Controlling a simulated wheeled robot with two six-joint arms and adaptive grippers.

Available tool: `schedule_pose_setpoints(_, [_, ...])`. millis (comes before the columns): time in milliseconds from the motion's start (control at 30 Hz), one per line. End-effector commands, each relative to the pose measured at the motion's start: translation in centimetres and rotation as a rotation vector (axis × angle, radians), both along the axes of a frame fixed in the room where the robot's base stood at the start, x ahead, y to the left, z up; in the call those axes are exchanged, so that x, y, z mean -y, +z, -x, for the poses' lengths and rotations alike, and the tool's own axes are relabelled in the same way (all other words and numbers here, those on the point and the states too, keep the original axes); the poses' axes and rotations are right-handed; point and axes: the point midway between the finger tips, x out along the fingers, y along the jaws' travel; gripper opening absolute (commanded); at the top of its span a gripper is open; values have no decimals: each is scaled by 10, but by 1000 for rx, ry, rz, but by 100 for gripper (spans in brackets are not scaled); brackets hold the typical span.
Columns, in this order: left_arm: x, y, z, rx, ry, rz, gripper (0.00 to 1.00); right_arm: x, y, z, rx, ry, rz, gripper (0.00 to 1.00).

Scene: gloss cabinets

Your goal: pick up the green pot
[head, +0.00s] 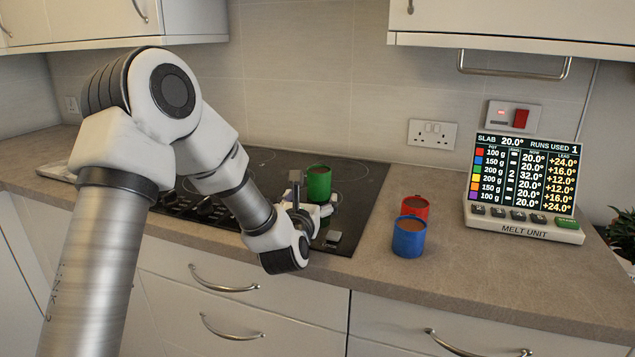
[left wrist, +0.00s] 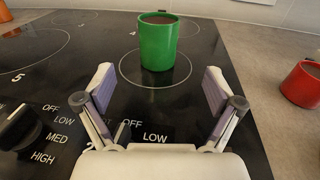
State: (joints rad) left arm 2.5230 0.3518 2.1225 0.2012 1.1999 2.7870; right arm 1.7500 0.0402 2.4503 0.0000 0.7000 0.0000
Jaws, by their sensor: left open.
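The green pot (head: 319,184) stands upright on the black hob, near its right side. In the left wrist view the green pot (left wrist: 158,42) sits inside a marked ring on the glass, with brown contents at its top. My left gripper (left wrist: 160,88) is open and empty, low over the hob. Its two fingers point toward the pot, one to each side of the line to it, and the pot stands beyond the fingertips with a gap. In the head view my left gripper (head: 312,200) is partly hidden by its own wrist. My right gripper is not in view.
A red pot (head: 415,207) and a blue pot (head: 408,237) stand close together on the worktop right of the hob (head: 352,215). The melt unit (head: 525,190) stands further right. Hob knobs (left wrist: 20,127) lie left of the gripper. Wall cabinets (head: 510,22) hang above.

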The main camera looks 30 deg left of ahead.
Motion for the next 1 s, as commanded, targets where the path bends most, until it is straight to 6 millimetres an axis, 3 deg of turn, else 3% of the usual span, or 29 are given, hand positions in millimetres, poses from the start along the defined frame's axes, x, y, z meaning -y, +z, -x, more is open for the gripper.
schedule_pose_setpoints(33, [-9, 30, -20, 67, 7, -27, 93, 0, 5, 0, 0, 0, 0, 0])
schedule_pose_setpoints(500, [-38, 29, -82, 60, 6, -23, 93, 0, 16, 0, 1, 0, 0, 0])
schedule_pose_setpoints(700, [-38, 27, -84, 56, 6, -21, 93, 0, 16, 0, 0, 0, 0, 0])
schedule_pose_setpoints(733, [-38, 27, -84, 56, 6, -21, 89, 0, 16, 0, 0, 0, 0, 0])
schedule_pose_setpoints(933, [-38, 27, -83, 55, 6, -21, 18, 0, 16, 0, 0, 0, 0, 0])
schedule_pose_setpoints(1000, [-38, 27, -83, 55, 6, -21, 16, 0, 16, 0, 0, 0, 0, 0])
